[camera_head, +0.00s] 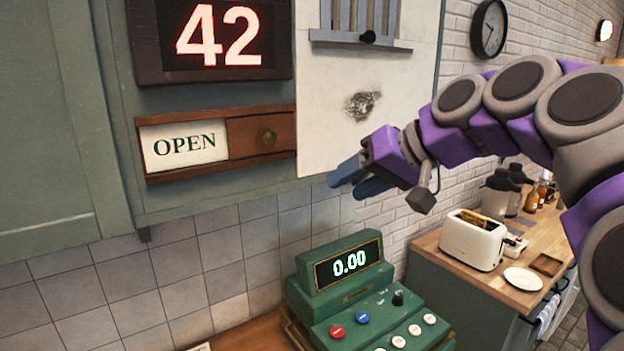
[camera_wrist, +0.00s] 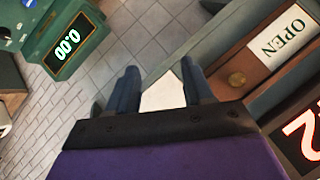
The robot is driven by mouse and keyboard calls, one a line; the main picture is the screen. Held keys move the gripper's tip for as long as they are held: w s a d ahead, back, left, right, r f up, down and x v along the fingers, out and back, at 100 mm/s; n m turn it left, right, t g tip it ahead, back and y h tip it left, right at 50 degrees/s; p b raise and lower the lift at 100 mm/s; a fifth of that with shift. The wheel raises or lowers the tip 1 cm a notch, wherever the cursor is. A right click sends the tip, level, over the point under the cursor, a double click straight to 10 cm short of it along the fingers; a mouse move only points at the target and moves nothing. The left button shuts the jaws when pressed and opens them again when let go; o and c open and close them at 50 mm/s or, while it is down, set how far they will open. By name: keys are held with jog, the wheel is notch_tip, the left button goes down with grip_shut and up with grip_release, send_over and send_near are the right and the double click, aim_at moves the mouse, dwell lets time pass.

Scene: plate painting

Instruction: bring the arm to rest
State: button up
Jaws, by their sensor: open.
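My purple and grey arm reaches in from the right in the head view. My gripper (camera_head: 358,181) hangs in the air in front of the wall, left of the elbow and above the green cash register (camera_head: 340,295). In the wrist view my gripper (camera_wrist: 163,85) shows two blue-grey fingers spread apart. Nothing is held between them; a pale surface shows in the gap behind. The fingertips appear close to the lower edge of the white panel (camera_head: 330,110), but I cannot tell whether they touch it.
The OPEN sign (camera_head: 184,144) with its wooden slider and the red 42 display (camera_head: 215,38) hang at left. The register reads 0.00. A toaster (camera_head: 473,239) and white plate (camera_head: 523,279) stand on the right counter. A dark smudge (camera_head: 362,105) marks the white panel.

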jog(key=s+a+f+g+h, duration=0.2)
jog(key=s+f, duration=0.4)
jog(key=f, duration=0.4)
jog(key=s+d+f+m+g+h+b, duration=0.1)
jog(key=s+d+f+g+h, duration=0.2)
jog(key=s+f, duration=1)
jog(key=s+d+f+m+g+h+b, duration=0.1)
jog(key=s+d+f+g+h, duration=0.2)
jog(key=s+f, duration=1.1)
jog(key=d, duration=0.3)
jog(key=shift+f, duration=0.4)
jog(key=shift+s, duration=0.1)
jog(key=shift+c, duration=0.8)
